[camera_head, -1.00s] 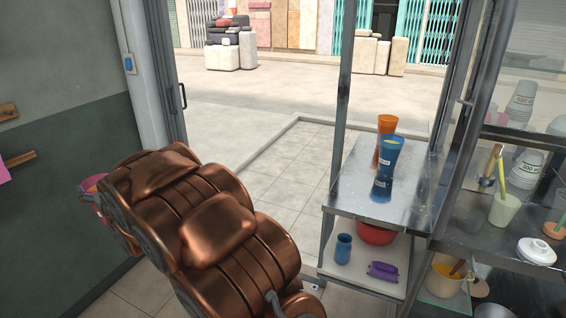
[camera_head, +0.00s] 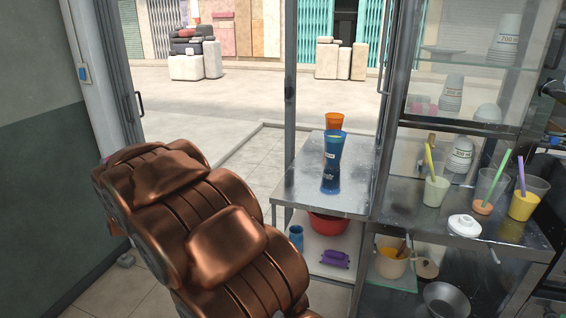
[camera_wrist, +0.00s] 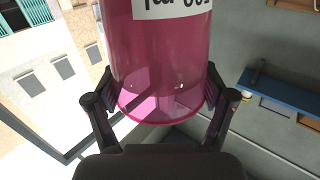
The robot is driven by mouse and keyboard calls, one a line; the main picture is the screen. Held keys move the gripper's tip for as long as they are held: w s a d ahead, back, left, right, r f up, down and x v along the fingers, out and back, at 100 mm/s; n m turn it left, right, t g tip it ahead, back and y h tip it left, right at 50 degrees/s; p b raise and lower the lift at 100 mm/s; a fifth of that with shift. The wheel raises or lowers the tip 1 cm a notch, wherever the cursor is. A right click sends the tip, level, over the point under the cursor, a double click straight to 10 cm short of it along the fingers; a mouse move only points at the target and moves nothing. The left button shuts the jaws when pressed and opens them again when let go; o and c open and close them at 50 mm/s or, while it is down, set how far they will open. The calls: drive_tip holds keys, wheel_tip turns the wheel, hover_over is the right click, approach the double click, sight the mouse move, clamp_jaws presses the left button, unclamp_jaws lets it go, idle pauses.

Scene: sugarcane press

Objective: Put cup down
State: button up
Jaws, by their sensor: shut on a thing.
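A pink translucent cup (camera_wrist: 160,60) with a white label fills the upper middle of the wrist view. My gripper (camera_wrist: 162,108) is shut on it, one finger on each side near its rounded end. In the head view my arm hides nearly all of the cup and my gripper.
Below the counter are a red bowl (camera_head: 328,226), a small blue cup (camera_head: 296,238) and a purple object (camera_head: 334,259). A steel counter (camera_head: 400,205) at right holds drinks with straws (camera_head: 436,190) and a white lid (camera_head: 465,225). The metal counter's front is bare.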

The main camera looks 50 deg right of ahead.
drive_tip(key=s+d+r+m+g+h+b, duration=0.1)
drive_tip(key=s+d+r+m+g+h, duration=0.25)
drive_tip(key=d, duration=0.55)
drive_tip(key=s+d+m+g+h+b, duration=0.1)
drive_tip(key=s+d+m+g+h, duration=0.25)
drive_tip(key=s+d+h, duration=0.5)
drive_tip(key=s+d+f+m+g+b, duration=0.1)
drive_tip(key=s+d+f+m+g, duration=0.25)
drive_tip(key=s+d+g, duration=0.35)
drive_tip(key=s+d+f+m+g+b, duration=0.15)
drive_tip(key=s+d+m+g, duration=0.3)
drive_tip(key=s, duration=0.45)
drive_tip(key=d+f+p, duration=0.1)
drive_tip(key=d+f, duration=0.1)
drive_tip(key=d, duration=0.6)
drive_tip(key=s+d+f+p, duration=0.1)
drive_tip(key=d+f, duration=0.2)
drive_tip(key=d, duration=0.5)
drive_tip(key=shift+t, duration=0.45)
drive_tip(key=shift+d+f, duration=0.1)
drive_tip(key=shift+f, duration=0.05)
drive_tip(key=o, duration=1.7)
